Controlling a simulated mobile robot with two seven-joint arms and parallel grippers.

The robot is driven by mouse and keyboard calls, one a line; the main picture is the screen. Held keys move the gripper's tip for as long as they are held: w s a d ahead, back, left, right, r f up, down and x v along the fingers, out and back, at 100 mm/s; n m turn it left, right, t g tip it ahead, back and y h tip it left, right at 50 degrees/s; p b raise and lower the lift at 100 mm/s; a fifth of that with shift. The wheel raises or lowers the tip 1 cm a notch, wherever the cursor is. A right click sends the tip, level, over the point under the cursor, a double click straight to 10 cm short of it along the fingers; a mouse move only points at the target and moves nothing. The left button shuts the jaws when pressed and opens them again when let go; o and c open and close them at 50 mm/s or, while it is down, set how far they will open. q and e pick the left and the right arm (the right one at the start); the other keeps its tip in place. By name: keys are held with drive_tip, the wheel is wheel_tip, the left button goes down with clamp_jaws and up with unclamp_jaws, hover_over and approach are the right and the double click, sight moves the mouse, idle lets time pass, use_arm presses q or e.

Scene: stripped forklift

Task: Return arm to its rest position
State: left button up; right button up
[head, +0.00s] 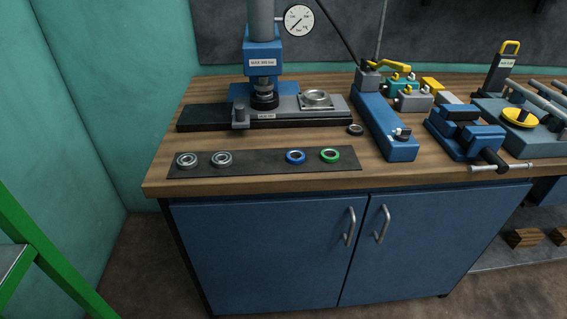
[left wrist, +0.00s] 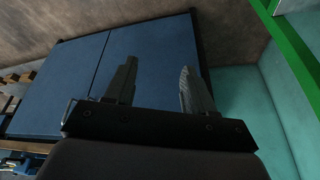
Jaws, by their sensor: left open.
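My left gripper (left wrist: 157,88) shows in the left wrist view with its two dark fingers apart and nothing between them. It is in front of the blue cabinet (left wrist: 150,55), which appears upside down in that view with the bench edge low at the left. No arm or gripper of mine shows in the head view. My right gripper is in neither view.
A wooden workbench (head: 250,186) carries a press (head: 262,60), a dark mat (head: 258,165) with several rings, a blue vise (head: 465,135) and a blue hand pump (head: 385,125). A green frame (head: 45,250) stands at the left. Floor shows left of the cabinet.

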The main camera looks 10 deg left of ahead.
use_arm(q)
drive_tip(key=w+d+f+t+h, duration=0.2)
drive_tip(key=w+f+t, duration=0.3)
drive_tip(key=f, duration=0.3)
drive_tip(key=shift+w+d+t, duration=0.2)
drive_tip(key=shift+d+t, duration=0.1)
drive_tip(key=shift+t, duration=0.3)
drive_tip(key=shift+f, duration=0.1)
idle(2.2)
